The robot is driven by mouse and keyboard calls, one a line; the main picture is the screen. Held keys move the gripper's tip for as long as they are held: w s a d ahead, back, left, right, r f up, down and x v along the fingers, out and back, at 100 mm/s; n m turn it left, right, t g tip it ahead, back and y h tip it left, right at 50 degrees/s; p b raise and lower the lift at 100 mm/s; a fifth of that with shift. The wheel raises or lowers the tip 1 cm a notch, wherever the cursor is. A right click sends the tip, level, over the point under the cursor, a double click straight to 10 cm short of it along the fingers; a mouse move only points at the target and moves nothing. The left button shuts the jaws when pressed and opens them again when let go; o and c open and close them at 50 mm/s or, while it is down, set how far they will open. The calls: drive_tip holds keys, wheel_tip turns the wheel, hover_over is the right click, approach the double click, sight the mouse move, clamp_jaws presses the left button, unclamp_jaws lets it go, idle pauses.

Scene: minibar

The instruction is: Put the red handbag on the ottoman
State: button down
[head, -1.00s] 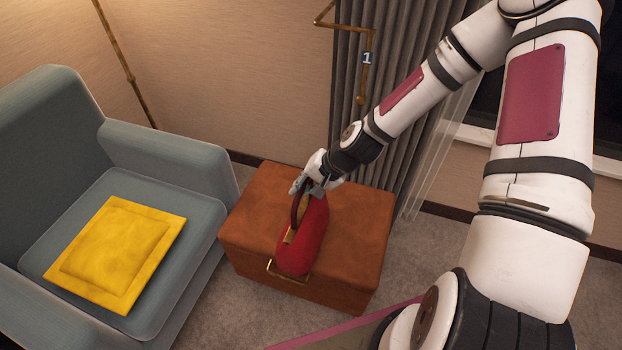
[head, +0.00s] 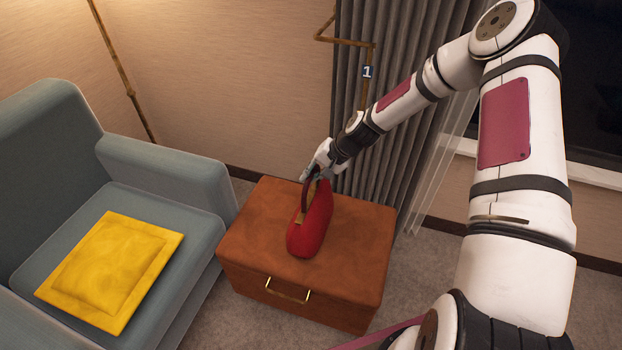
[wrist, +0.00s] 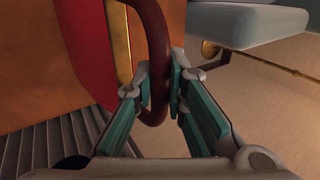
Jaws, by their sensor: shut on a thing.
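The red handbag (head: 312,227) stands upright over the top of the brown ottoman (head: 258,222), near its middle. I cannot tell for sure whether its base touches the top. My gripper (head: 311,174) is at the top of the bag, shut on its dark handle. In the wrist view my gripper's teal fingers (wrist: 160,88) close around the dark red handle (wrist: 156,40). The red side of the handbag (wrist: 88,45) fills the left there, with a gold strip beside it. The ottoman (wrist: 35,70) shows behind it.
A grey-blue armchair (head: 170,170) with a yellow cushion (head: 110,270) stands left of the ottoman. A grey curtain (head: 400,60) hangs behind it on the right. A gold handle (head: 287,293) is on the ottoman's front. Carpet is free to the right.

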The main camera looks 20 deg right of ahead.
drive_tip(key=shift+f, duration=0.75)
drive_tip(key=c, duration=1.6)
unclamp_jaws()
